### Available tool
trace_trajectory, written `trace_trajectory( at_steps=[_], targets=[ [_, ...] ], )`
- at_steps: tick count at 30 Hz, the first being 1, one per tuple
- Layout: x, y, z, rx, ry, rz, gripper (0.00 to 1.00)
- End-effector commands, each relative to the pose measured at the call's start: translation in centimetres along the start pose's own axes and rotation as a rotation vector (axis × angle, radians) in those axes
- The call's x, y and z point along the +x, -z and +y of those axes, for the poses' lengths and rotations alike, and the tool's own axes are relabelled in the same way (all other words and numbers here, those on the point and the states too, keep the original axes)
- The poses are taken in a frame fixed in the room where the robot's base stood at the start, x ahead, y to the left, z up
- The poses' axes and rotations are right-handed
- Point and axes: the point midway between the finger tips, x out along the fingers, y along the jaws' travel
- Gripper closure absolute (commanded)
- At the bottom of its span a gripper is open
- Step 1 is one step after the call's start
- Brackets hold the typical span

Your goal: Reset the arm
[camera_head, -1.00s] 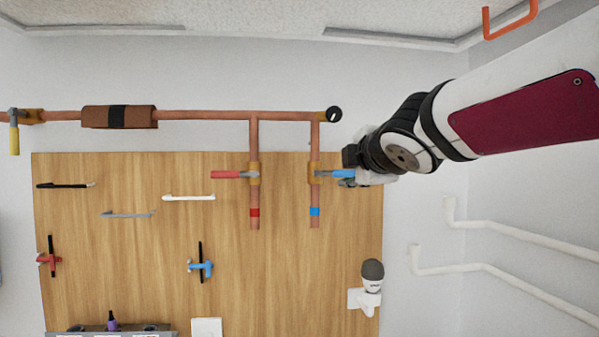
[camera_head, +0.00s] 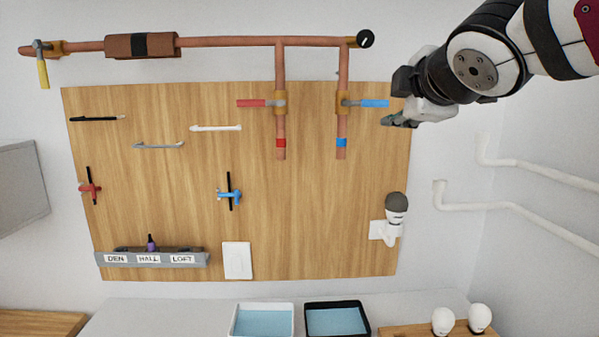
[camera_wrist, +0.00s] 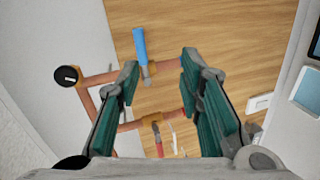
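My gripper (camera_head: 397,119) is at the upper right in the head view, at the right edge of the wooden board (camera_head: 300,230). It is just right of the blue valve handle (camera_head: 375,104) and apart from it. In the wrist view my gripper (camera_wrist: 160,85) shows its two green-padded fingers spread apart, with nothing between them held. The blue handle also shows in the wrist view (camera_wrist: 140,45), beyond the fingertips. The red valve handle (camera_head: 251,103) points left on the neighbouring pipe.
Copper pipes (camera_head: 220,42) run along the top of the board. A bulb on a wall socket (camera_head: 396,208) is at right. White pipes (camera_head: 535,215) run along the right wall. Two blue-bottomed trays (camera_head: 262,320) and two white bulbs (camera_head: 443,320) stand below.

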Motion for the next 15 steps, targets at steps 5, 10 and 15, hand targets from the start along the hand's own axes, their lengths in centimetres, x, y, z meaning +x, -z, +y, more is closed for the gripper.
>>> trace_trajectory(
  at_steps=[5,10,15],
  targets=[
    [-4.8,-4.2,-9.0,0.457,0.201,-0.171,0.66],
    [-10.5,-5.5,-19.0,0.893,0.401,-0.371,0.66],
    [-15.2,-4.9,-26.2,1.192,0.545,-0.541,0.66]
  ],
)
